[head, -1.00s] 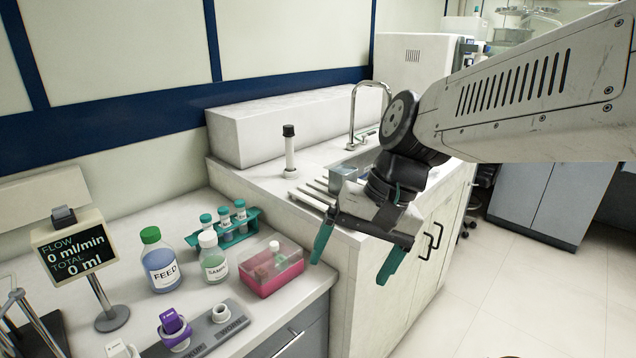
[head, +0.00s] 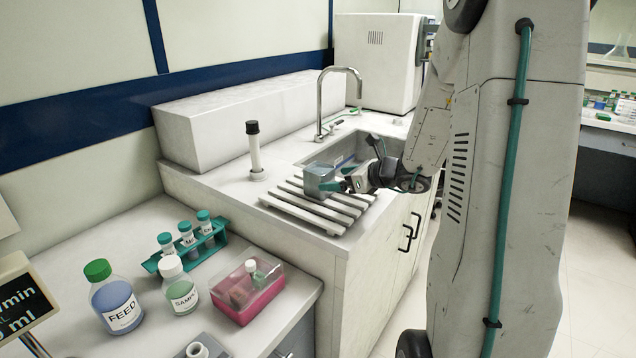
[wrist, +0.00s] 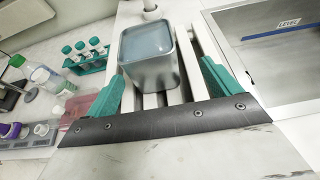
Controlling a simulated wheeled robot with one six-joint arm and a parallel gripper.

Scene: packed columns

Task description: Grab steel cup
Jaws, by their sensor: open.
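The steel cup (head: 320,179) is a grey metal, squarish cup standing on the slatted draining rack beside the sink. In the wrist view the cup (wrist: 149,60) stands upright, its open top facing up and towards me. My gripper (head: 347,184) is at the cup's right side in the head view. In the wrist view my gripper (wrist: 163,88) is open, with one green finger left of the cup and the other to its right. The cup's lower part lies between the fingers; a gap shows on the right, and I cannot tell whether the left finger touches.
The white draining rack (head: 300,219) lies under the cup, with the sink (head: 345,150) and tap (head: 322,100) behind. A white column with a black cap (head: 254,150) stands to the left. Bottles, a green tube rack (head: 190,247) and a pink box (head: 247,290) fill the lower bench.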

